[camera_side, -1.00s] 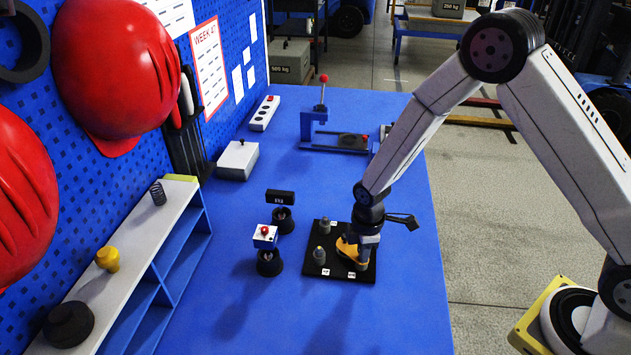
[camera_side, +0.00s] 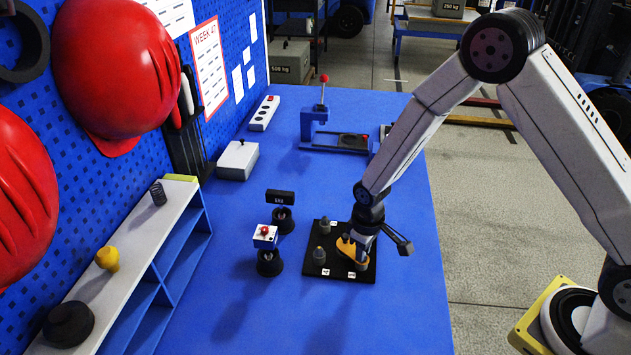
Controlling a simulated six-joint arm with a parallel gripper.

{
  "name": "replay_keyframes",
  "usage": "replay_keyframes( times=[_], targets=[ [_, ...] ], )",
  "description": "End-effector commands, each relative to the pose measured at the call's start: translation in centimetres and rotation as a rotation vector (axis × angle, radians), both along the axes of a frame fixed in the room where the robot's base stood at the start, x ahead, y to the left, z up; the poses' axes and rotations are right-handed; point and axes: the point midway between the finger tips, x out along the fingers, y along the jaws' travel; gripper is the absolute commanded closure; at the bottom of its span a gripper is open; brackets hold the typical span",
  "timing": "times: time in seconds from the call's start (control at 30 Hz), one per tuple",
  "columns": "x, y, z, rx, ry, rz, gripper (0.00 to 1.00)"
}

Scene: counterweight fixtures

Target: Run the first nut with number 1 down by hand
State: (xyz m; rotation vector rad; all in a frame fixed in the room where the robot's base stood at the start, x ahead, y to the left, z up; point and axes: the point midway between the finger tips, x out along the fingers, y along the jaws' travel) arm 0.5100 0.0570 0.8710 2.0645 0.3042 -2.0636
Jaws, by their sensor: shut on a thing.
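A black plate (camera_side: 312,272) lies on the blue bench and carries an orange-yellow clamp piece (camera_side: 346,249) on its right half. Grey studs with nuts stand on the plate: one at the left (camera_side: 319,255) and one at the back (camera_side: 325,228). A dark stud top shows at the clamp piece's left end. My gripper (camera_side: 361,252) points down over the clamp piece's right part. It is shut on what seems to be a nut there, but its fingers hide the nut. White labels at the plate's edges are too small to read.
Two black round stands, one topped by a white box with a red button (camera_side: 265,236) and one by a black weight block (camera_side: 280,197), are left of the plate. A shelf (camera_side: 130,250) runs along the left. A blue fixture (camera_side: 335,140) stands behind. Bench right of the plate is clear.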

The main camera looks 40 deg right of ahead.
Motion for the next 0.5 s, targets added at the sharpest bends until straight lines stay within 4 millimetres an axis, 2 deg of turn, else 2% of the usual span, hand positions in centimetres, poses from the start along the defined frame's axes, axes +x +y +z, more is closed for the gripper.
replay_keyframes(
  times=[0.5],
  targets=[
    [-0.11, -0.05, 0.0, -0.001, 0.004, -0.492, 1.0]
  ],
)
